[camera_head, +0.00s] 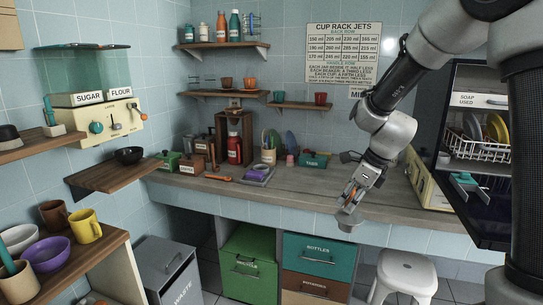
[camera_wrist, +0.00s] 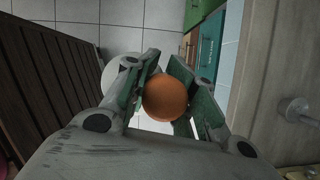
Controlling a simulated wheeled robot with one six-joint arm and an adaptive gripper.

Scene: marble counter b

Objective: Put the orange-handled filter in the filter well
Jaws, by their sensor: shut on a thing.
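My gripper (camera_head: 353,192) is shut on the orange-handled filter (camera_head: 347,224) and holds it in the air in front of the counter's front edge. In the head view the filter's grey round end hangs below the fingers, with a bit of orange handle between them. In the wrist view the rounded orange handle end of the filter (camera_wrist: 165,97) sits between the green-padded fingers of my gripper (camera_wrist: 168,100); the rest of it is hidden. I cannot pick out the filter well with certainty.
The wooden counter (camera_head: 300,190) has a clear stretch behind my gripper. A cream machine (camera_head: 425,182) stands to the right, beside a dish rack (camera_head: 478,148). A grey tray with a purple thing (camera_head: 258,173) lies to the left. A white stool (camera_head: 405,270) stands below.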

